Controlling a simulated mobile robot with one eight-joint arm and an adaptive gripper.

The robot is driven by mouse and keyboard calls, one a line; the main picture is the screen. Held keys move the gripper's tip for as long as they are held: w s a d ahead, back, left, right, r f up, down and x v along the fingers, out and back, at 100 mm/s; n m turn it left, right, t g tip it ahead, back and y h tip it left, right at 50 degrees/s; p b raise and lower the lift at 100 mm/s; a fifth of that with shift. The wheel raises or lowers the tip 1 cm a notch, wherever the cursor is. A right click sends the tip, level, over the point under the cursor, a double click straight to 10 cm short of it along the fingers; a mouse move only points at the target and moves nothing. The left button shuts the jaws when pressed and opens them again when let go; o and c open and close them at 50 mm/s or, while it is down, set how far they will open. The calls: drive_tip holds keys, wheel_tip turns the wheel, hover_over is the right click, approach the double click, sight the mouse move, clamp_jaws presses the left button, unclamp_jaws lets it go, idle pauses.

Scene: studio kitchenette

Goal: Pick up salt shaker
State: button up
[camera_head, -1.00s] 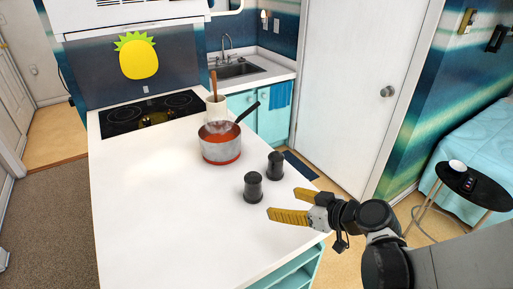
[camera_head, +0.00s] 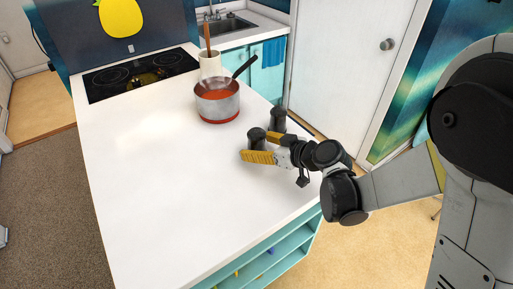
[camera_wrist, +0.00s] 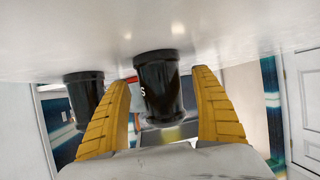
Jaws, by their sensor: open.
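Two black shakers stand upright on the white counter (camera_head: 150,170). The nearer shaker (camera_head: 256,137) also shows in the wrist view (camera_wrist: 160,88), which is upside down; part of a white letter, seemingly an S, marks its side, so I take it for the salt shaker. My gripper (camera_head: 256,147) is open, its yellow fingers on either side of this shaker; they also show in the wrist view (camera_wrist: 162,80). Gaps show there between shaker and fingers. The other shaker (camera_head: 278,120) stands outside the fingers, close beside one of them (camera_wrist: 83,98); its label is not visible.
A metal pot (camera_head: 217,102) with red contents and a dark handle stands behind the shakers. A white utensil holder (camera_head: 210,66) and a black cooktop (camera_head: 140,76) are farther back. The counter's left and front are clear. Open teal shelves (camera_head: 272,255) lie below its edge.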

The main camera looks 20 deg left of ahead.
drive_tip(key=shift+w+a+f, duration=0.15)
drive_tip(key=shift+a+f, duration=0.05)
drive_tip(key=shift+a, duration=0.15)
drive_tip(key=shift+r, duration=0.1)
drive_tip(key=c, duration=1.4)
